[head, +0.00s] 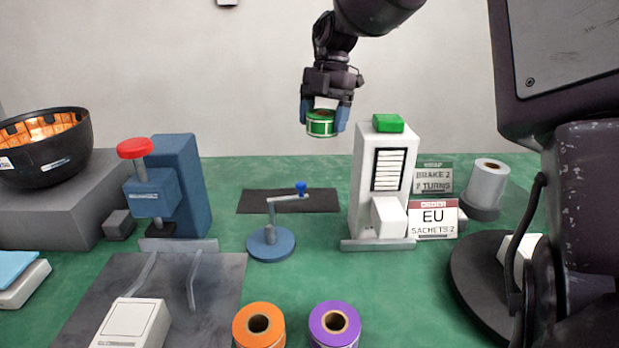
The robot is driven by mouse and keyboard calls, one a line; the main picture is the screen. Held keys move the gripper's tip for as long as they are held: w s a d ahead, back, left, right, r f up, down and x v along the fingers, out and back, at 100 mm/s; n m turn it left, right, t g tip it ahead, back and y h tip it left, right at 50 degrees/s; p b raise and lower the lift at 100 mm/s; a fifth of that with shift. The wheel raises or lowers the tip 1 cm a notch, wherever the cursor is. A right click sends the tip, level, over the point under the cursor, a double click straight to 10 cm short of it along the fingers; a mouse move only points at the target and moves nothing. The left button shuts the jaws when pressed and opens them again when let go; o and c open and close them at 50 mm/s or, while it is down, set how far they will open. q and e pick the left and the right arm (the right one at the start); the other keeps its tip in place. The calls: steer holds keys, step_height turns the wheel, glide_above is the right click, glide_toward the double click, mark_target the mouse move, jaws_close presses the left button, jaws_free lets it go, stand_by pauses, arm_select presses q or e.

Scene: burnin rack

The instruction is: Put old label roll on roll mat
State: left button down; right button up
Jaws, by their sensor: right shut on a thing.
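My right gripper (325,116) hangs in the upper middle, pointing down. It is shut on a green label roll (321,128), which it holds in the air well above the table. A dark flat mat (257,201) lies on the table below and to the left of the roll, behind a blue peg stand (270,244). The stand's arm and blue knob hide part of this mat. My left gripper is not in view.
A white dispenser with a green top (367,160) stands right of the mat. A blue press (180,185) stands to its left. An orange roll (258,328) and a purple roll (334,328) sit at the front. A white roll (488,185) stands at the right. A black bowl (48,155) is at left.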

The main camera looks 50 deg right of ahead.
steer(key=b, duration=0.2)
glide_above(319, 201)
steer(key=f, duration=1)
steer(key=shift+d+f, duration=0.3)
steer(key=shift+d, duration=0.1)
step_height(319, 201, down, 6)
steer(key=shift+r+b, duration=0.15)
steer(key=shift+b, duration=0.9)
steer(key=shift+f, duration=0.25)
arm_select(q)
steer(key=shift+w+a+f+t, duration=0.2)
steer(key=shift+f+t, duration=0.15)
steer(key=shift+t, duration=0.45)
arm_select(e)
steer(key=shift+r, duration=0.1)
steer(key=o, duration=1)
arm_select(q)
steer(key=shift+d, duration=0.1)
